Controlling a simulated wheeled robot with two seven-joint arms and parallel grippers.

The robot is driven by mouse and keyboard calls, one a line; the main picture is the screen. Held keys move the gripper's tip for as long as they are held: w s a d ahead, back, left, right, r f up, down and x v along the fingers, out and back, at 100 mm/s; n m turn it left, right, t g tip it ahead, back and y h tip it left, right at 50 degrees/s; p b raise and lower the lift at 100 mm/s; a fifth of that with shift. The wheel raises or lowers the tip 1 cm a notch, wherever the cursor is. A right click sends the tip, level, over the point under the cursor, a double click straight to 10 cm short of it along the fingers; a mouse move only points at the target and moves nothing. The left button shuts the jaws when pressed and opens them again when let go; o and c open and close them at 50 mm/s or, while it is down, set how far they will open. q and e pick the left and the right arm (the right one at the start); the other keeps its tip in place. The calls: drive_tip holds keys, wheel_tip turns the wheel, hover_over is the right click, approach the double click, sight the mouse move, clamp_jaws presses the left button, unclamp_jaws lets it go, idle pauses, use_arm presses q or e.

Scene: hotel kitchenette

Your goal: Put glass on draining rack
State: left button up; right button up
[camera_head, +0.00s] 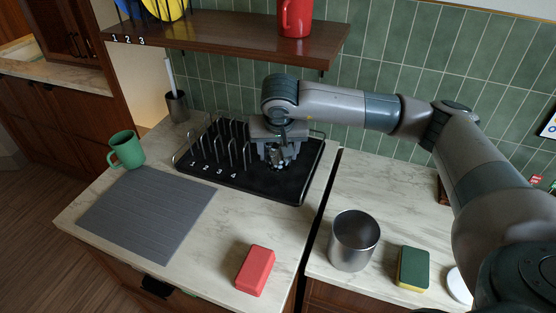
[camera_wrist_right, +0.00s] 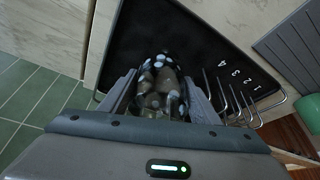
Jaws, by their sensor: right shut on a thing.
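The glass (camera_head: 278,157) is small, clear and shiny. My right gripper (camera_head: 276,153) is shut on it, with a finger on either side. They are over the right part of the black draining rack (camera_head: 294,184), beside its wire slots. The wrist view shows the glass (camera_wrist_right: 161,88) between the fingers of my right gripper (camera_wrist_right: 160,98), with the black rack floor (camera_wrist_right: 140,35) behind it. I cannot tell whether the glass touches the rack floor. The gripper hides part of the glass. My left gripper is not in view.
A green mug (camera_head: 125,150) and grey mat (camera_head: 150,215) are left of the rack. A red block (camera_head: 255,270), metal canister (camera_head: 352,242) and green-yellow sponge (camera_head: 412,267) are in front.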

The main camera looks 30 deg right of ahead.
sight(278, 163)
drive_tip(key=shift+a, duration=0.1)
wheel_tip(278, 163, down, 3)
drive_tip(key=shift+f+p, duration=0.1)
drive_tip(key=shift+p, duration=0.95)
drive_tip(key=shift+f, duration=0.4)
drive_tip(key=shift+f, duration=0.15)
drive_tip(key=o, duration=1.2)
